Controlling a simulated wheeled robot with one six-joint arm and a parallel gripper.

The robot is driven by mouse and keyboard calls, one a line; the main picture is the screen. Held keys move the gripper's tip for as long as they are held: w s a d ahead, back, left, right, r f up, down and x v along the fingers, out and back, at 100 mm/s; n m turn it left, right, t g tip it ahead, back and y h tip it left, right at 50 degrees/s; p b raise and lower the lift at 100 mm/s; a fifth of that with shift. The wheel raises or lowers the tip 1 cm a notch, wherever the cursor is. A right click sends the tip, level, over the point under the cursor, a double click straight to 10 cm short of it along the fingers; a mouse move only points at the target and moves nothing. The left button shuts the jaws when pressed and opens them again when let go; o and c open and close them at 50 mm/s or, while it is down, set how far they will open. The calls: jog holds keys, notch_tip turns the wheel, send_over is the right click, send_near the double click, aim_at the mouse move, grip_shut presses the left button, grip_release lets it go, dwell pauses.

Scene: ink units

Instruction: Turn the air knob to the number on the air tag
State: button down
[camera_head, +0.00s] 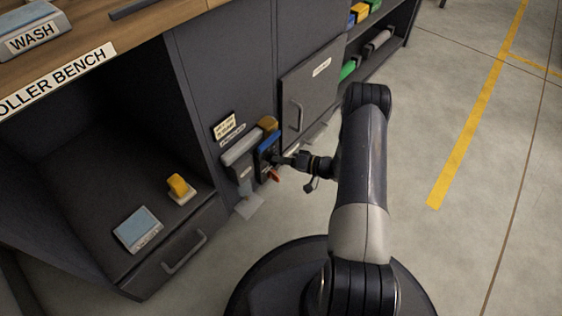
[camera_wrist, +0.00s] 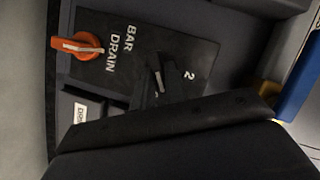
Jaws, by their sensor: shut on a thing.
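My gripper (camera_head: 281,160) reaches a dark panel (camera_head: 265,165) low on the grey cabinet front. In the wrist view the black panel (camera_wrist: 205,45) carries the words BAR and DRAIN and a number 2. My gripper's dark fingers are shut on a small black knob (camera_wrist: 157,78), mostly hidden between them. The knob's pointer and full scale cannot be read. An orange knob (camera_wrist: 77,45) with a white stripe sits by DRAIN, apart from the fingers. A small cream tag (camera_head: 225,126) is fixed above the units; its writing is too small to read.
A blue part (camera_head: 269,141) and a tan part (camera_head: 268,123) sit on the units around the panel. A cabinet door with a handle (camera_head: 299,116) is to the right. A yellow block (camera_head: 178,186) and a blue-topped box (camera_head: 138,229) stand on the left shelf. Open floor lies right.

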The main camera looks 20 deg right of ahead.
jog(key=m, duration=0.1)
jog(key=m+y+b, duration=0.1)
jog(key=m, duration=0.1)
jog(key=m+y, duration=0.1)
jog(key=m, duration=0.1)
jog(key=shift+d+f+t, duration=0.1)
jog(key=shift+f+t, duration=0.25)
jog(key=shift+t, duration=0.05)
jog(key=shift+m, duration=0.3)
jog(key=c, duration=1.4)
grip_release()
jog(key=shift+c, duration=0.2)
jog(key=p+v, duration=0.2)
jog(key=v, duration=0.8)
jog(key=shift+d, duration=0.4)
jog(key=shift+f, duration=0.1)
